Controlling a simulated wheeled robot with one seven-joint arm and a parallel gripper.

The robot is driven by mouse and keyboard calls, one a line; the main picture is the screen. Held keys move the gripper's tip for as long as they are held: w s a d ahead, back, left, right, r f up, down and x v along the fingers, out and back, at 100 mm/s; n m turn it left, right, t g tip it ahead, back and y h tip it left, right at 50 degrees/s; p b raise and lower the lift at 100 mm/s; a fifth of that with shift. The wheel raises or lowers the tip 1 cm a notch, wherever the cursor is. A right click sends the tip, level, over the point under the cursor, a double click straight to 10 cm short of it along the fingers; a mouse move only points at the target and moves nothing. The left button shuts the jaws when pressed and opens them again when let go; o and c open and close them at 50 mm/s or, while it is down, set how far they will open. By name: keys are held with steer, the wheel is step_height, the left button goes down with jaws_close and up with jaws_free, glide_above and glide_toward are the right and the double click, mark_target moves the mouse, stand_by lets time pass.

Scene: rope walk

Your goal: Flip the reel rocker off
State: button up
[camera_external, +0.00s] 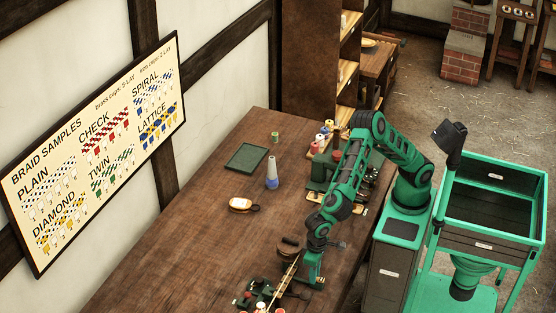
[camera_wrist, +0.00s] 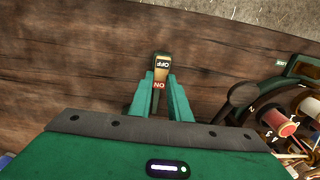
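The reel rocker (camera_wrist: 162,67) is a small dark switch on the wooden table in the wrist view. Its OFF end faces away from my gripper, and its red ON end lies between my fingers. The lettering appears upside down. My gripper (camera_wrist: 161,84) points down at it, with a narrow gap between its green fingers. Whether the fingertips touch the rocker I cannot tell. In the external view my gripper (camera_external: 314,281) is low over the table's near right part, and the rocker is too small or hidden to make out there.
A green-framed machine with several coloured spools (camera_wrist: 281,125) stands just right of my fingers in the wrist view. The table's left part is clear.

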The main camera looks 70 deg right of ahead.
jaws_close()
steer(key=shift+s+t, duration=0.6)
steer(key=shift+t, duration=0.7)
steer(key=shift+s+t, duration=0.3)
steer(key=shift+t, duration=1)
steer(key=o, duration=0.7)
jaws_free()
steer(key=shift+c, duration=0.2)
steer(key=v, duration=1)
steer(key=shift+s+r, duration=0.15)
steer(key=shift+r, duration=0.2)
